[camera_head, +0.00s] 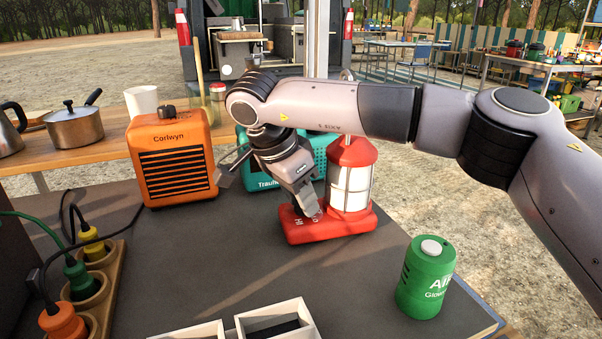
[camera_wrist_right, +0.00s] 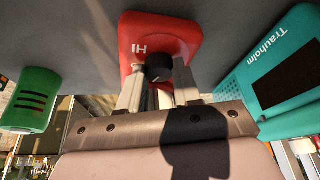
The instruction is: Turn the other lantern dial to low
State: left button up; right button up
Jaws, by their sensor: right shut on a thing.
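The red lantern (camera_head: 352,180) stands upright on the grey tabletop, with a pale glass body and a flat red base (camera_head: 335,228). In the right wrist view its base (camera_wrist_right: 180,30) carries the letters HI beside a black dial (camera_wrist_right: 158,66). My right gripper (camera_head: 308,212) reaches down to the left part of this base. In the right wrist view, the right gripper (camera_wrist_right: 158,80) has its fingers on both sides of the dial and is shut on it. In the head view my gripper hides the dial. I cannot read its setting. My left gripper is not in view.
A teal Trauholm box (camera_head: 318,150) stands close behind my right gripper. White trays (camera_head: 275,318) and a wooden holder with plugs (camera_head: 108,285) are in front. The middle is clear.

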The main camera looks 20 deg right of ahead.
jog(key=m+p, duration=0.2)
jog(key=m+g+p, duration=0.1)
jog(key=p, duration=0.1)
jog(key=shift+w+r+m, duration=0.1)
jog(key=shift+r+m, duration=0.2)
jog(key=shift+m, duration=0.1)
jog(key=m+g+p, duration=0.1)
jog(key=m+p, duration=0.1)
jog(key=shift+f+m+p, duration=0.15)
jog(key=shift+m+p, duration=0.15)
jog(key=shift+p, duration=0.1)
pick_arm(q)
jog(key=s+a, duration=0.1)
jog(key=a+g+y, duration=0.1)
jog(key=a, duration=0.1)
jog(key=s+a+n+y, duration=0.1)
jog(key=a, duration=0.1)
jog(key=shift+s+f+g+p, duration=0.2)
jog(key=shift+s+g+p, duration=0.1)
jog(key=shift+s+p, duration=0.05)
pick_arm(e)
jog(key=shift+w+f+m+g, duration=0.1)
jog(key=shift+m+g, duration=0.3)
jog(key=o, duration=1)
jog(key=shift+o, duration=0.2)
